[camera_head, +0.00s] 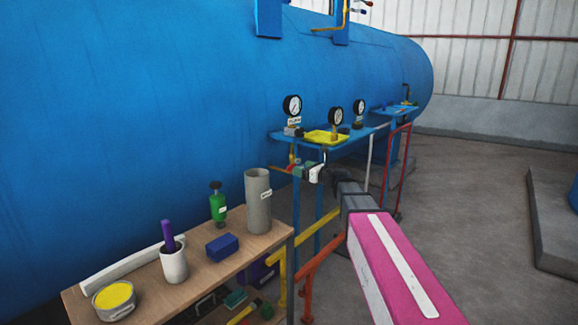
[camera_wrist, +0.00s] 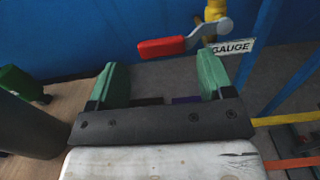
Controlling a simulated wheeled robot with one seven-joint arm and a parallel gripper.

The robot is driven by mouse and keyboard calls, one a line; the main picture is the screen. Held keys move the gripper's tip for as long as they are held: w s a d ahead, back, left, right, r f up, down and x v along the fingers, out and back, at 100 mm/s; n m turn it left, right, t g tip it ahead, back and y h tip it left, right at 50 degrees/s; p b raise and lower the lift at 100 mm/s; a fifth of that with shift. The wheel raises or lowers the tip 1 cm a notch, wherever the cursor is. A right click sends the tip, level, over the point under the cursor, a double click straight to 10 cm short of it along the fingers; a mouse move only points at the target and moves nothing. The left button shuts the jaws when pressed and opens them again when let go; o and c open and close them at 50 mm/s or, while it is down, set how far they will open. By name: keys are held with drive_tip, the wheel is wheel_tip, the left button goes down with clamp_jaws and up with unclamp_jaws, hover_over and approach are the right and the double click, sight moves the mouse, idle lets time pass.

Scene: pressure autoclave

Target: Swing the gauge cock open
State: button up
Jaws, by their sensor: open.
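The gauge cock shows in the wrist view as a yellow body (camera_wrist: 215,10) with a grey lever and a red handle grip (camera_wrist: 165,47). The handle points left, nearly level and tilted slightly down at its left end. A white GAUGE label (camera_wrist: 234,46) is beside it on the right. My gripper (camera_wrist: 159,62) is open and empty. Its green fingers stand to either side below the red grip, which appears just beyond the fingertips; I see no contact. In the head view my gripper (camera_head: 309,171) is close under the blue shelf, by the cock's yellow body (camera_head: 292,153), and partly hides the lever.
A blue shelf (camera_head: 277,136) with gauges and a yellow tray (camera_head: 324,137) stands above my gripper. The big blue vessel (camera_head: 120,100) is behind. A wooden bench (camera_head: 206,275) with a grey cylinder (camera_head: 258,200) is at left. Red and yellow rails (camera_head: 322,262) are below.

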drive_tip(key=x, duration=0.8)
drive_tip(key=shift+a, duration=0.2)
drive_tip(key=shift+w, duration=0.1)
drive_tip(key=shift+c, duration=0.3)
drive_tip(key=c, duration=0.9)
